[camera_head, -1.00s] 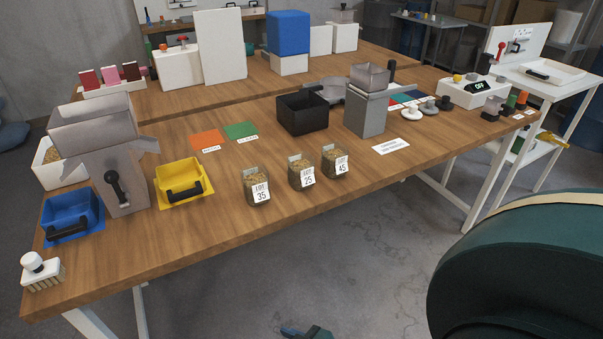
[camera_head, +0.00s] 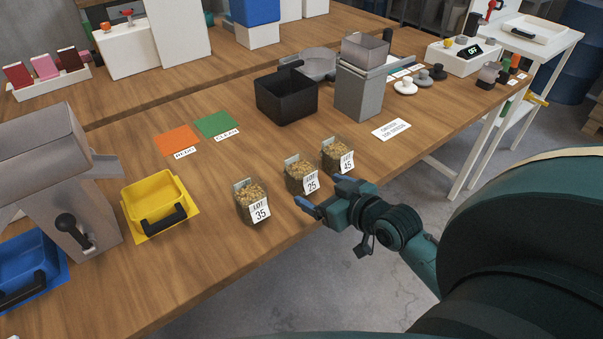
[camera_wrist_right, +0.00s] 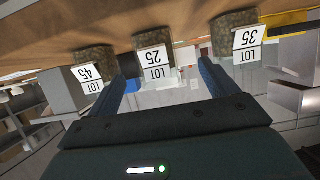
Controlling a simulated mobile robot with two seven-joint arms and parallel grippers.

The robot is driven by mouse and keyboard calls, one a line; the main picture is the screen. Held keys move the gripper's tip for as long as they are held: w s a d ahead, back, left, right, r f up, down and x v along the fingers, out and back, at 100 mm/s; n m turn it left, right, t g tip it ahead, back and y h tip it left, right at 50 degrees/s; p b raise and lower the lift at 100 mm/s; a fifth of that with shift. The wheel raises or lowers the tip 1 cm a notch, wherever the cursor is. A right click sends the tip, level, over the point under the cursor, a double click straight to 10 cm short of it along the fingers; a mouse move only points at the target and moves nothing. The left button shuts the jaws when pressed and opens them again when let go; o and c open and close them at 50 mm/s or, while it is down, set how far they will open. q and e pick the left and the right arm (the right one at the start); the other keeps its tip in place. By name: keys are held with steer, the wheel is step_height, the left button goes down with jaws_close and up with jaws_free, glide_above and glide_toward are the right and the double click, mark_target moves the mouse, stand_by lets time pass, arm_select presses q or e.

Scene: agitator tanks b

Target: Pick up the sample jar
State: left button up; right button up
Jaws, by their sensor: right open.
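Three square clear sample jars of brown grain stand in a row near the table's front edge: LOT 35 (camera_head: 251,203), LOT 25 (camera_head: 300,175) and LOT 45 (camera_head: 337,156). My right gripper (camera_head: 325,194) is open and empty, just in front of the LOT 25 and LOT 45 jars. In the right wrist view the jars appear upside down. There the LOT 25 jar (camera_wrist_right: 153,38) lies beyond and between the two blue fingertips (camera_wrist_right: 165,66), with LOT 45 (camera_wrist_right: 95,60) and LOT 35 (camera_wrist_right: 235,35) outside them. My left gripper is not in view.
A yellow bin (camera_head: 158,199) stands left of the jars, a black bin (camera_head: 285,96) behind them. Orange (camera_head: 177,140) and green (camera_head: 223,124) cards lie flat on the table. A grey hopper device (camera_head: 360,85) stands behind LOT 45. Bare wood surrounds the row.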

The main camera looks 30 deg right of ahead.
mark_target(307, 184)
steer(key=x, duration=0.8)
steer(key=shift+w+d+r, duration=0.15)
steer(key=shift+w+d, duration=0.25)
steer(key=shift+w, duration=0.05)
steer(key=shift+w+f, duration=0.2)
steer(key=shift+w, duration=0.1)
steer(key=c, duration=1.2)
